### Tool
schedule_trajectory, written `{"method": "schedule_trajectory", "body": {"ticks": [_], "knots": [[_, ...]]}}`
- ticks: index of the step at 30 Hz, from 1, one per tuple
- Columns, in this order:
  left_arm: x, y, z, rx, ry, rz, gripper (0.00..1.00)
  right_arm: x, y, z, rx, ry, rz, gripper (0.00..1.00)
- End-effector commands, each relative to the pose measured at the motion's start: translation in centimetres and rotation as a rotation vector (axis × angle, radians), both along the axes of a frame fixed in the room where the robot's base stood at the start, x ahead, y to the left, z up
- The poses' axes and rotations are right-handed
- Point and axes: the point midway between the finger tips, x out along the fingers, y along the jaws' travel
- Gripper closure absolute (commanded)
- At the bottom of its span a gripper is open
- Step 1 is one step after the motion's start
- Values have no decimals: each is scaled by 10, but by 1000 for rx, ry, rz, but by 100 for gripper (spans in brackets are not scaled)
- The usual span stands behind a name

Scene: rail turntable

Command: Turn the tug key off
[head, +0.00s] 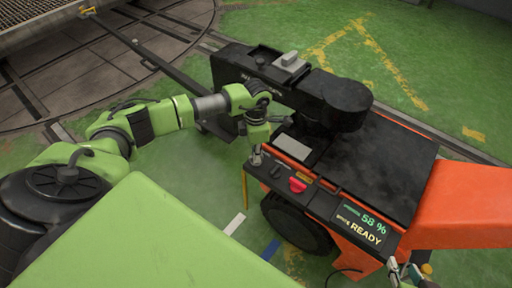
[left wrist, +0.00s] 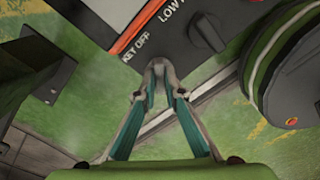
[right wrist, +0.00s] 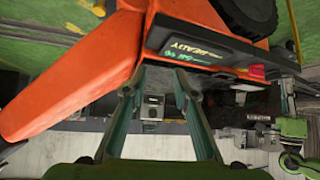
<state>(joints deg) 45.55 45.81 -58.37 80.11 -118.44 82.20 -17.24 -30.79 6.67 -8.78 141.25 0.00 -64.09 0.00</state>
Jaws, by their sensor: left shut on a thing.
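The tug (head: 465,205) is an orange and black vehicle on the right in the head view. Its control panel (head: 322,204) has a lit screen (head: 360,224) reading 58 % and READY. My left gripper (head: 255,157) is at the panel's left end. In the left wrist view, the fingertips (left wrist: 159,64) are closed together right by the KEY OFF label (left wrist: 135,47), shut on the tug key. The fingertips hide the key, so I cannot tell its angle. My right gripper (head: 405,272) is low at the right; its fingers stand apart and empty in the right wrist view (right wrist: 157,75).
A red button (head: 297,185) and a black knob (head: 275,171) sit close to the key on the panel. A black arm-like housing (head: 300,85) lies across the tug's far side. A rail turntable (head: 110,60) is at the back left. Green floor is open around the tug.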

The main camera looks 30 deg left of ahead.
Motion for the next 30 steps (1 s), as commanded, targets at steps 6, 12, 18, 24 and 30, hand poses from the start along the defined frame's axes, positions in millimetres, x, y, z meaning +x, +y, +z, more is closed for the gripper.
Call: {"method": "schedule_trajectory", "body": {"ticks": [6,12,18,24,30], "knots": [[0,0,4,-1,-1,205,100,-66,-22,-31,-65,305,-24,74],[0,-1,4,-2,-1,386,100,-110,-34,-37,-101,483,-38,74],[1,0,3,0,-1,538,100,-110,-34,-27,-101,481,-38,74],[1,0,2,-1,-3,645,100,-107,-34,-30,-101,485,-37,74],[1,0,2,-1,-3,703,100,-103,-33,-46,-100,491,-36,74]]}}
